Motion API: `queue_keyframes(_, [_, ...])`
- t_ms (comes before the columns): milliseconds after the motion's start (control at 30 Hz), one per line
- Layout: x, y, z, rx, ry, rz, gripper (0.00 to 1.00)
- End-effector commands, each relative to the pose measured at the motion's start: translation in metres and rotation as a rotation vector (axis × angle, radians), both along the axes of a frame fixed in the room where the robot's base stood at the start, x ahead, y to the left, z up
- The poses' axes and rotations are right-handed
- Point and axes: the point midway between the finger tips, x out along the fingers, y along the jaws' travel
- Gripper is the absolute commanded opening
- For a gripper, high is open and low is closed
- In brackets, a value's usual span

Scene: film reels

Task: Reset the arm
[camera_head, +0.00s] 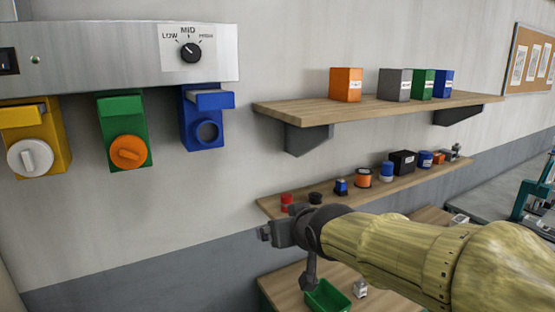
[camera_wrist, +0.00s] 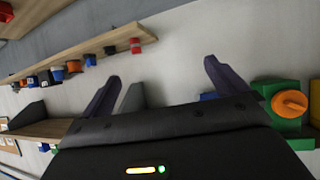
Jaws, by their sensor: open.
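My gripper (camera_head: 268,234) is at the end of my tan arm in the head view, in front of the lower shelf's left end. In the wrist view its two dark fingers (camera_wrist: 160,85) stand wide apart with nothing between them but wall. The gripper is open and empty. The wrist view looks tilted, with the shelves on its left and the green box with an orange knob (camera_wrist: 290,103) on its right. My arm hides part of the lower shelf and the table below.
Yellow (camera_head: 35,140), green (camera_head: 122,130) and blue (camera_head: 203,118) boxes hang under a metal control panel (camera_head: 100,60). The upper shelf (camera_head: 370,108) holds several colored boxes. The lower shelf (camera_head: 420,178) holds several small items. A green bin (camera_head: 326,297) sits below my gripper.

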Motion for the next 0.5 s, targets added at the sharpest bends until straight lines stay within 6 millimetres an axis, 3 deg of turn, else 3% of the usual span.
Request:
queue_keyframes(33, [-0.005,-0.016,-0.032,-0.024,0.073,-0.034,0.98])
queue_keyframes(100, [-0.016,-0.035,-0.07,-0.049,0.168,-0.074,0.98])
queue_keyframes(300, [-0.067,-0.088,-0.169,-0.098,0.454,-0.188,0.98])
queue_keyframes(400, [-0.103,-0.11,-0.211,-0.108,0.602,-0.243,0.98])
queue_keyframes(500, [-0.135,-0.124,-0.238,-0.112,0.717,-0.281,0.98])
